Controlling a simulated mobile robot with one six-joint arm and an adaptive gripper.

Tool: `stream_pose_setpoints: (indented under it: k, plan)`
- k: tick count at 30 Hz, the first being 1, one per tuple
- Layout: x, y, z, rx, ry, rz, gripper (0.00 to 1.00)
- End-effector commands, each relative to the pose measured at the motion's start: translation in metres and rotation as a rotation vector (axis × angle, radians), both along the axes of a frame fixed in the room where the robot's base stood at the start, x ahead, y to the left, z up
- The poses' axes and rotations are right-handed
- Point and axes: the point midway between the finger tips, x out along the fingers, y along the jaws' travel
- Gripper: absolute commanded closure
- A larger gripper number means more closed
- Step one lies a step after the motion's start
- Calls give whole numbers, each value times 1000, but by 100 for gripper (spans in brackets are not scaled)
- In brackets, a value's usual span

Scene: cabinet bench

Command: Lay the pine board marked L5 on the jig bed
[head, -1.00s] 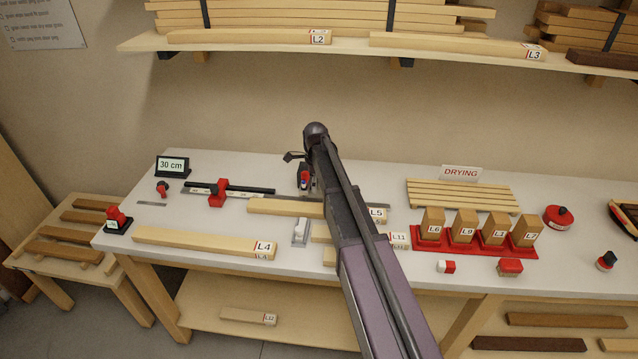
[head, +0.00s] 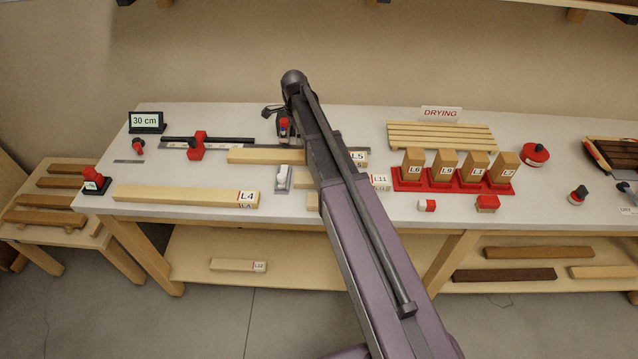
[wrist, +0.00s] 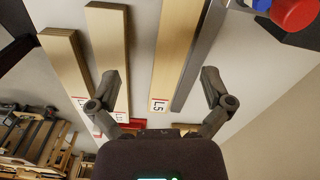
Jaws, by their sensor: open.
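The pine board L5 (head: 250,157) lies flat on the bench, its middle hidden behind my arm in the head view. In the wrist view it is the pale board (wrist: 170,50) whose L5 label faces me. My gripper (wrist: 161,82) is open and empty, with a finger apart on either side of the board's labelled end. I cannot tell its height above the board. What appears to be the jig bed (wrist: 200,52) is a grey metal strip along L5's side. In the head view, the jig's red stop (head: 196,145) and dark rail are left of my arm.
Board L4 (head: 180,195) lies along the front edge. Board L11 (head: 380,182) is partly hidden by my arm. A small grey-and-white device (head: 283,179) stands near L5. A red rack (head: 410,185) of upright blocks and the drying slats (head: 440,135) are at right.

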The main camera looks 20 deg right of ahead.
Motion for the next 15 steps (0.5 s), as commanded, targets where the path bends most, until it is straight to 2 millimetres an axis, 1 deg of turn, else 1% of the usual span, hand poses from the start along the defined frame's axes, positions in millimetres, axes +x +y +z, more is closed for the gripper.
stream_pose_setpoints:
  k: [1, 5, 15]
  plan:
    - [-16, -1, 0, 0, 0, 56, 0]
    - [-46, -2, 0, 0, 0, 241, 0]
    - [-128, -5, 0, -1, 1, 769, 0]
